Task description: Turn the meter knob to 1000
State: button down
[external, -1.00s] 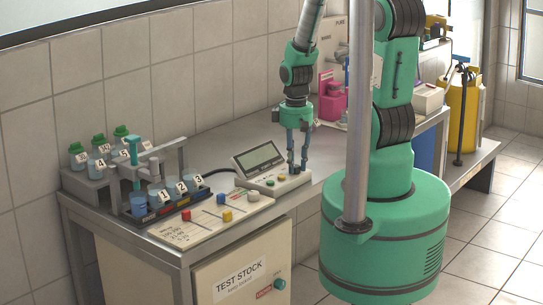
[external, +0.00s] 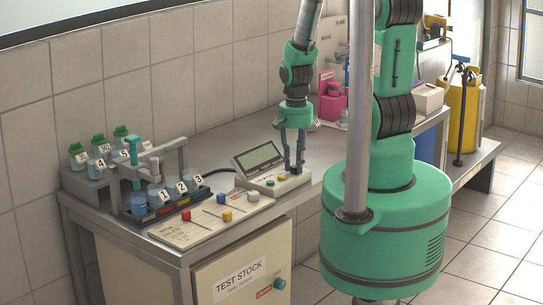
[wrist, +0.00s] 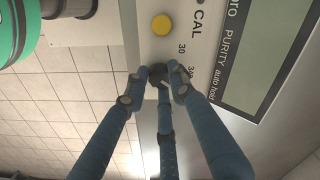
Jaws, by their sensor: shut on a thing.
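The meter (external: 262,168) stands on the steel bench with its grey display tilted up. In the wrist view its panel shows the labels CAL, 30 and part of another number beside a dark knob (wrist: 158,74). My gripper (external: 293,170) points down at the right end of the meter. In the wrist view my gripper (wrist: 159,80) has its blue fingers closed around the dark knob. The fingers hide part of the knob and the scale, so its setting cannot be read. A yellow button (wrist: 161,25) sits beside the knob.
A board with coloured knobs (external: 212,217) lies left of the meter. A rack with numbered blue beakers (external: 137,203) stands behind it. Green-capped bottles (external: 98,165) are at the far left.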

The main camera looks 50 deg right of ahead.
aim_at(295, 166)
jog(key=shift+m, duration=1.2)
jog(key=c, duration=1.5)
grip_release()
jog(key=shift+o, duration=0.2)
jog(key=shift+r, duration=0.15)
notch_tip(295, 166, up, 12)
